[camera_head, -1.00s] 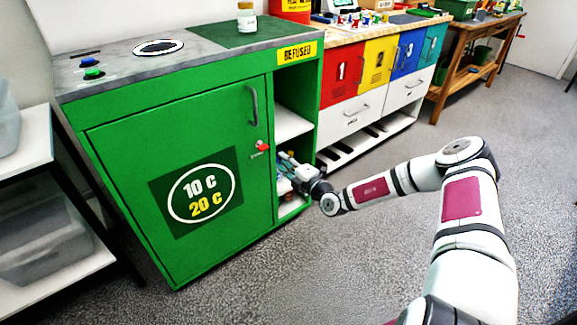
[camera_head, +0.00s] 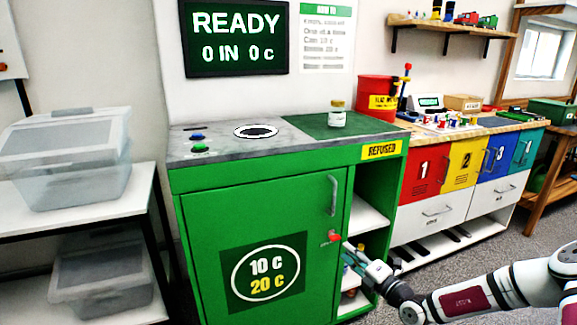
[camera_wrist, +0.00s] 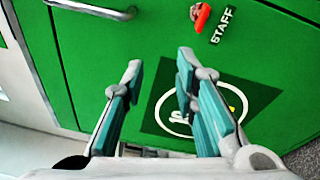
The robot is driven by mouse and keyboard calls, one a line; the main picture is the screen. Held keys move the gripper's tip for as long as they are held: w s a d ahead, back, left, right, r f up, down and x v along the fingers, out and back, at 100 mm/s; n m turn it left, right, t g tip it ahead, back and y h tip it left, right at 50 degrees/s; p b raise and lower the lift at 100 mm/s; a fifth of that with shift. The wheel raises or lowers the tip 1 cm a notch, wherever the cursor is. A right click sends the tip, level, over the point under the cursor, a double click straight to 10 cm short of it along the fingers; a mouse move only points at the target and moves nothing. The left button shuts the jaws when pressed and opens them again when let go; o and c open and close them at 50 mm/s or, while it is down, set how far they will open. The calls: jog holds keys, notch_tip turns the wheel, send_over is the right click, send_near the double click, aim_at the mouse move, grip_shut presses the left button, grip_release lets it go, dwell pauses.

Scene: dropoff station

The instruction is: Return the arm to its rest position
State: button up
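My gripper (camera_head: 357,258) is at the right front of the green cabinet (camera_head: 205,225), by the open shelf bay beside its door. The wrist view shows my gripper (camera_wrist: 160,78) with its two teal-padded fingers apart and nothing between them. The green door with its handle, a red key and the word STAFF lies in front of the fingers. My white arm (camera_head: 500,288) reaches in from the lower right. Part of the lower shelf is hidden behind the gripper.
A jar (camera_head: 337,115) stands on the green mat on the counter. A screen (camera_head: 238,40) reads READY, 0 IN, 0 c. Numbered coloured lockers (camera_head: 423,172) stand to the right. Clear bins (camera_head: 65,160) sit on white shelves at left. Grey floor is free at the right.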

jog(key=s+a+r+n+g+y, duration=0.6)
jog(key=s+a+r+n+g, duration=0.25)
jog(key=a+r+n, duration=0.55)
jog(key=s+a+r+n+g+h, duration=0.1)
jog(key=s+r+n+g, duration=0.1)
jog(key=s+n+g, duration=0.35)
jog(key=s+a+r+n+g+h, duration=0.1)
jog(key=s+r+n+g, duration=0.15)
jog(key=s+n, duration=0.6)
jog(key=s+d+r+n+g+h, duration=0.1)
jog(key=s+r+n+h, duration=0.15)
jog(key=s+n, duration=0.35)
jog(key=s+d+r+n+h, duration=0.2)
jog(key=s+n+h, duration=0.15)
jog(key=s, duration=0.55)
jog(key=s+d+r+n+t+h, duration=0.25)
jog(key=s+d+n+h, duration=0.5)
jog(key=s+d, duration=0.5)
notch_tip(320, 180, up, 22)
jog(key=s+a+t+p, duration=0.1)
jog(key=a+t+p, duration=0.1)
jog(key=p, duration=1.7)
jog(key=shift+s+t+p, duration=0.25)
jog(key=shift+t+p, duration=0.15)
jog(key=shift+t, duration=0.2)
jog(key=shift+y, duration=0.25)
